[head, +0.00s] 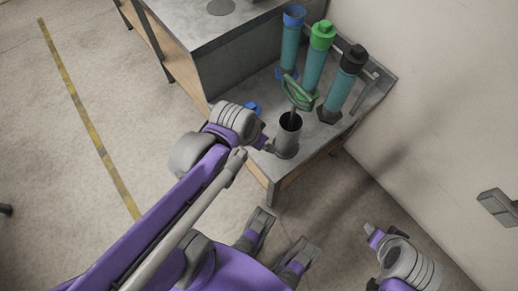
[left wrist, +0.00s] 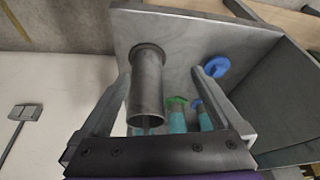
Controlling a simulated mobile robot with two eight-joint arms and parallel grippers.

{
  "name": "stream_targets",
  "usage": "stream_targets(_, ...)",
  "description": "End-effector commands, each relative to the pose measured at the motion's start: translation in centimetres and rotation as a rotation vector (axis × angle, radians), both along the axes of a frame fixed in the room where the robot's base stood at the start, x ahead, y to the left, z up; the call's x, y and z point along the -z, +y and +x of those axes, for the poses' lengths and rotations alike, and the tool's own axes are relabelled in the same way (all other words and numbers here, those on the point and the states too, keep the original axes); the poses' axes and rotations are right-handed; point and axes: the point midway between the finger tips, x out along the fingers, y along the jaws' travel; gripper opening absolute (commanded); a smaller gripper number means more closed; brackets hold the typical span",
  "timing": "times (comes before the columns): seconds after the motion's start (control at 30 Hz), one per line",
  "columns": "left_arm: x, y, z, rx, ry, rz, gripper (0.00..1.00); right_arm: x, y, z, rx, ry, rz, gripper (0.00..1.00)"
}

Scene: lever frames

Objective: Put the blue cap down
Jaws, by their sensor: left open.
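The blue cap (head: 252,108) lies on the grey table top (head: 262,90), just beyond my left wrist and partly hidden by it in the head view. In the left wrist view the blue cap (left wrist: 217,66) is a round disc beside the tip of the right-hand finger. I cannot tell whether they touch. My left gripper (head: 263,143) is open, low over the table's near edge. In the left wrist view the fingers of the left gripper (left wrist: 160,95) are wide apart with nothing gripped. My right gripper (head: 373,234) shows small at the lower right; its jaws are unclear.
A grey cylindrical holder (head: 287,138) with a green-handled tool (head: 297,92) stands close to my left gripper. Behind stand a tube with a blue rim (head: 291,45), a green-capped tube (head: 316,60) and a black-capped tube (head: 345,85). A wall (head: 440,110) bounds the right.

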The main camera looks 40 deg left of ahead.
Motion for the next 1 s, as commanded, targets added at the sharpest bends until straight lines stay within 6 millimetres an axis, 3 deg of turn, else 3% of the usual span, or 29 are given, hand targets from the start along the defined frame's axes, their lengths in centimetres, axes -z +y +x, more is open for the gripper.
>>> stream_targets(0.03, 0.2, -1.2, -1.3, -0.007, -0.009, -0.002, 1.0, 0.0, 0.0, 0.0, 0.0, 0.0, 0.0, 0.5)
stream_targets(0.2, 0.6, -2.7, -3.4, -0.053, -0.036, -0.009, 1.0, 0.0, 0.0, 0.0, 0.0, 0.0, 0.0, 0.5)
stream_targets(0.67, 0.0, -2.8, -3.7, -0.067, -0.044, -0.012, 1.0, -0.6, 0.0, 0.0, 0.0, -0.002, 0.0, 0.5)
stream_targets(0.87, -4.1, -2.8, -3.5, -0.067, -0.057, -0.012, 1.0, -4.8, 0.0, 0.2, 0.0, -0.015, 0.0, 0.5)
stream_targets(1.0, -8.6, -2.8, -3.0, -0.067, -0.072, -0.013, 1.0, -9.2, 0.0, 0.7, 0.0, -0.03, 0.0, 0.5)
